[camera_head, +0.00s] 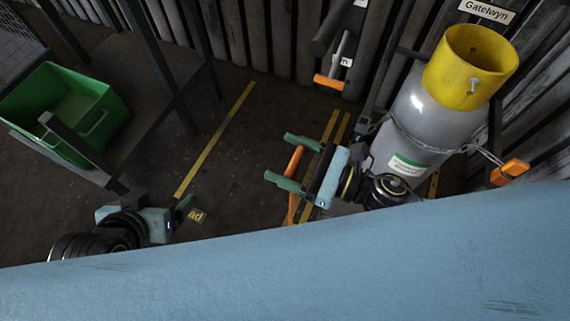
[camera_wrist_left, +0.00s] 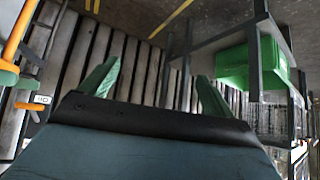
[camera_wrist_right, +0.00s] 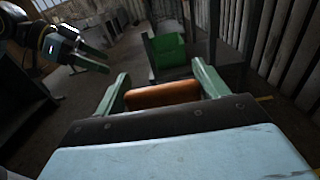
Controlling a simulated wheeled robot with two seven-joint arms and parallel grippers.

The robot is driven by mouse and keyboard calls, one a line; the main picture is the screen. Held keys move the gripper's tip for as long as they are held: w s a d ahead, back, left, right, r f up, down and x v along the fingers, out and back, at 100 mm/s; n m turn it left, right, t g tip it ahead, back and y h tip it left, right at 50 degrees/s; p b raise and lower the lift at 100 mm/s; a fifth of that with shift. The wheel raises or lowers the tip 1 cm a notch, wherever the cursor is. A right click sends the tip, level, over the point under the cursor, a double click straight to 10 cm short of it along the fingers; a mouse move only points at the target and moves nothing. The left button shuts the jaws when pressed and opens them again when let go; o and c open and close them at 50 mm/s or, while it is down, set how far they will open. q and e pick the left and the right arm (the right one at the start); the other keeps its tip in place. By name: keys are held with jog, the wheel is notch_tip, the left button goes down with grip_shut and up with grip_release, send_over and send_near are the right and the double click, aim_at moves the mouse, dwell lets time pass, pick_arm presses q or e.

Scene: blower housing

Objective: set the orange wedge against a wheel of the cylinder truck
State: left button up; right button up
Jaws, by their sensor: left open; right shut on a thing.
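The orange wedge (camera_head: 293,165) is between the fingers of my right gripper (camera_head: 278,157), which is shut on it above the floor. It also shows between the fingers in the right wrist view (camera_wrist_right: 163,93). The cylinder truck (camera_head: 403,52) stands upright at the right with a grey cylinder (camera_head: 407,118) under a yellow cap (camera_head: 468,65), a chain around it. My right gripper is just left of the cylinder. The truck's wheels are not clearly visible; my right arm covers the lower part. My left gripper (camera_head: 185,208) is open and empty, well left of the truck.
A green bin (camera_head: 65,115) stands at the far left by dark metal posts. Yellow lines (camera_head: 213,140) mark the dark floor, which is clear between my grippers. A ribbed wall (camera_head: 300,45) runs behind. A pale blue surface (camera_head: 300,265) fills the front.

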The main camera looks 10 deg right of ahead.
jog(key=shift+w+d+f+b, duration=0.2)
jog(key=shift+w+d, duration=0.25)
jog(key=shift+w, duration=0.15)
jog(key=shift+w+d+f+b, duration=0.1)
jog(key=shift+w+d+b, duration=0.1)
jog(key=shift+w+d, duration=0.3)
pick_arm(q)
jog(key=w+d+r+t+h+b, duration=0.1)
jog(key=w+d+r+t, duration=0.1)
jog(key=r+t, duration=0.3)
jog(key=w+d+r+t+h+b, duration=0.1)
jog(key=w+r+t, duration=0.3)
jog(key=r, duration=0.4)
jog(key=shift+w+d+m+t+h+b, duration=0.3)
jog(key=shift+d+t+h+b, duration=0.15)
jog(key=shift+d+h, duration=0.3)
pick_arm(e)
jog(key=w+d+f, duration=0.1)
jog(key=w+d, duration=0.2)
jog(key=w, duration=0.3)
jog(key=shift+d+f, duration=0.2)
jog(key=shift+d, duration=0.15)
